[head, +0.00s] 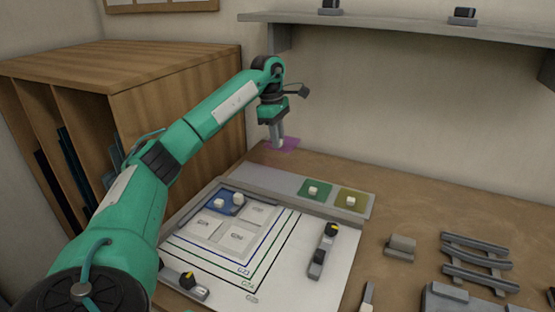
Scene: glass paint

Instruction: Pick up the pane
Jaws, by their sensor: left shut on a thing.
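A purple translucent pane (292,144) is at the back of the workbench, near the wall. My left gripper (279,146) points down and is shut on the pane; the fingers cover part of it. I cannot tell whether the pane touches the bench. A green pane (318,186) and an olive pane (356,196), each with a white knob, lie on a grey strip (272,180). A blue pane (226,197) with white knobs sits in the upper left of a pale frame with labelled cells. My right gripper is not in view.
A white sheet (296,270) with coloured outlines lies under the frame. Grey clamps with yellow-marked knobs (332,230) sit beside it. A wooden rack (180,110) stands at left, a shelf (400,30) hangs above. Grey rails (478,262) lie at right. The back right bench is clear.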

